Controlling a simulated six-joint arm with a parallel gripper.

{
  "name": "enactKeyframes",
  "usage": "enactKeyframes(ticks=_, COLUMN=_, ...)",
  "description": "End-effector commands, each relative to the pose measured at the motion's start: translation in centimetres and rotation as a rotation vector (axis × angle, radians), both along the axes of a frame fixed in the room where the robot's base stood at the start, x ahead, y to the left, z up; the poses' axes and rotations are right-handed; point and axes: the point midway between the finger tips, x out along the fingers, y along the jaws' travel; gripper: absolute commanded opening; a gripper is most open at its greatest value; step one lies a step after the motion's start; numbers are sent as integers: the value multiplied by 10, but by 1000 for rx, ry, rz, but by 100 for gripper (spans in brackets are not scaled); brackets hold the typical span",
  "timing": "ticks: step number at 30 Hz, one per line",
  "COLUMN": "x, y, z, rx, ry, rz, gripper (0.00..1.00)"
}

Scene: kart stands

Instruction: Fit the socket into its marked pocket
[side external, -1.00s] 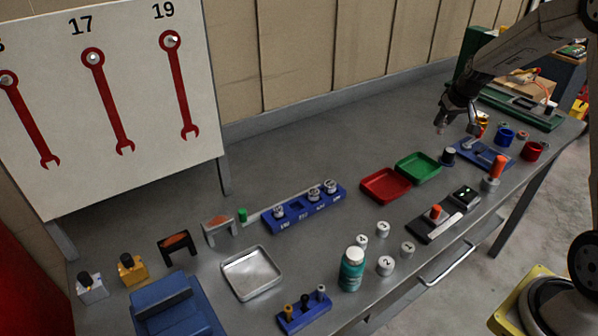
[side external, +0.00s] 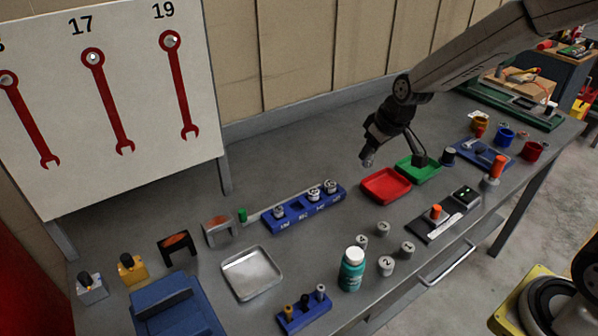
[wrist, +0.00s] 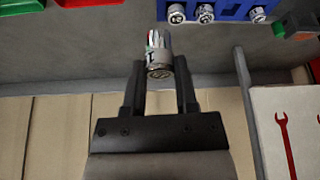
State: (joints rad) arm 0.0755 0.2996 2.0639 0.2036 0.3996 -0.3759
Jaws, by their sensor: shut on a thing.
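In the side view my gripper (side external: 371,150) is in the air, above and behind the red tray. The blue socket rack (side external: 271,226) lies on the bench to its left, apart from the held socket. The rack carries three sockets: one at its left end (side external: 279,211) and two toward its right (side external: 314,194) (side external: 330,187). An empty pocket (side external: 297,204) shows between them. Its marking is too small to read.
The red tray (side external: 386,198) and green tray (side external: 432,173) lie right of the rack. A metal tray (side external: 252,290), a green bottle (side external: 352,270) and several numbered weights (side external: 386,265) stand in front. A wrench board (side external: 110,110) stands behind left. The bench behind the rack is clear.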

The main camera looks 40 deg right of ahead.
Motion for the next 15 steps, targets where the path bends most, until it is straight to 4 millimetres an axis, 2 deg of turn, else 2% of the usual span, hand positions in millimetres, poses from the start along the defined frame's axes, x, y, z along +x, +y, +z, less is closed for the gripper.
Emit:
enactKeyframes(ticks=1, x=-6, y=18, z=1, rx=0, ry=-1, rz=37, gripper=0)
enactKeyframes(ticks=6, x=-26, y=63, z=1, rx=-1, ry=-1, rz=138, gripper=0)
enactKeyframes(ticks=9, x=-38, y=84, z=0, rx=-1, ry=0, rz=188, gripper=0)
enactKeyframes(ticks=15, x=-55, y=108, z=0, rx=-1, ry=1, rz=250, gripper=0)
